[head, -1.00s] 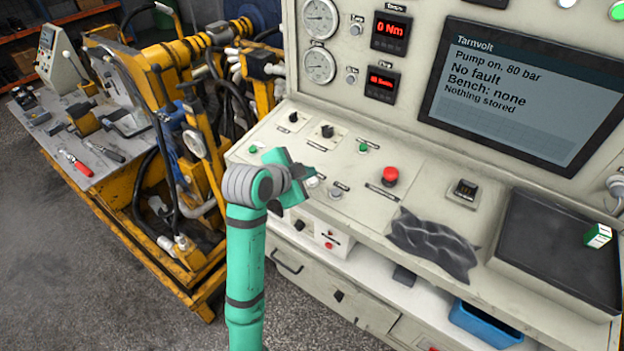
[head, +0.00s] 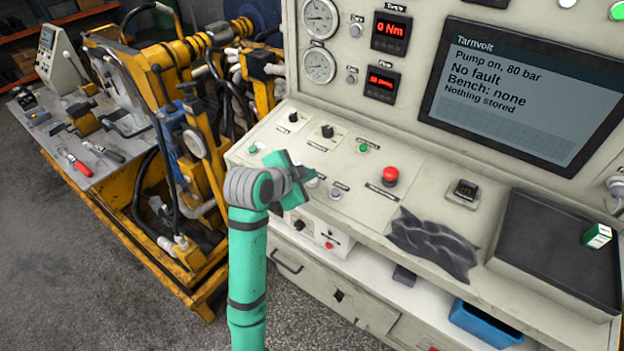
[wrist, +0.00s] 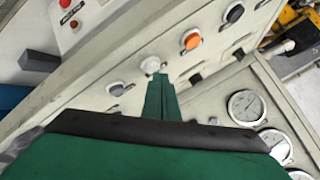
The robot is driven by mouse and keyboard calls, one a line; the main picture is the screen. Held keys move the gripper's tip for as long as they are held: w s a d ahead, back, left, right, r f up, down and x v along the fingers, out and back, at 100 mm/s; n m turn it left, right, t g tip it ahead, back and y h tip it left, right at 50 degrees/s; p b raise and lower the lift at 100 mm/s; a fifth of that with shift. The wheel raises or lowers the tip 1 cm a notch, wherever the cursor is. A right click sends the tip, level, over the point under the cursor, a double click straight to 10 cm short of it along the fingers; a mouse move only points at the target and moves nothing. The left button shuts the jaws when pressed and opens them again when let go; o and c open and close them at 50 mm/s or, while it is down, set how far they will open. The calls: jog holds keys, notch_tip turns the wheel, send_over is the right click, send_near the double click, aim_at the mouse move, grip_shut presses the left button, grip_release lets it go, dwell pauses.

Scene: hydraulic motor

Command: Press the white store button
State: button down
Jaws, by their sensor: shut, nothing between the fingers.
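My gripper (head: 303,176) is shut and empty, pointing down at the desk panel of the cream console. In the wrist view its green fingertips (wrist: 159,78) are right at a round white button (wrist: 150,65). I cannot tell if they touch it or are just short of it. A second pale round button (wrist: 115,88) is to its left and an orange button (wrist: 192,40) to its right. In the head view a pale button (head: 335,192) shows beside the gripper. The labels are too small to read. The screen (head: 515,95) reads "Pump on, 80 bar", "No fault", "Bench: none", "Nothing stored".
A red mushroom button (head: 390,176), a green button (head: 362,147) and a black knob (head: 327,131) stand on the same panel. A black tray (head: 560,250) is on the right. Yellow machinery (head: 180,110) is on the left.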

jog(key=shift+f, duration=0.35)
dwell(0.8)
jog(key=shift+r, duration=0.15)
jog(key=shift+s+r, duration=0.1)
jog(key=shift+r, duration=0.55)
jog(key=shift+a, duration=0.1)
jog(key=r, duration=0.5)
jog(key=shift+s+a, duration=0.2)
jog(key=shift+s, duration=0.1)
jog(key=shift+f, duration=0.1)
dwell(0.6)
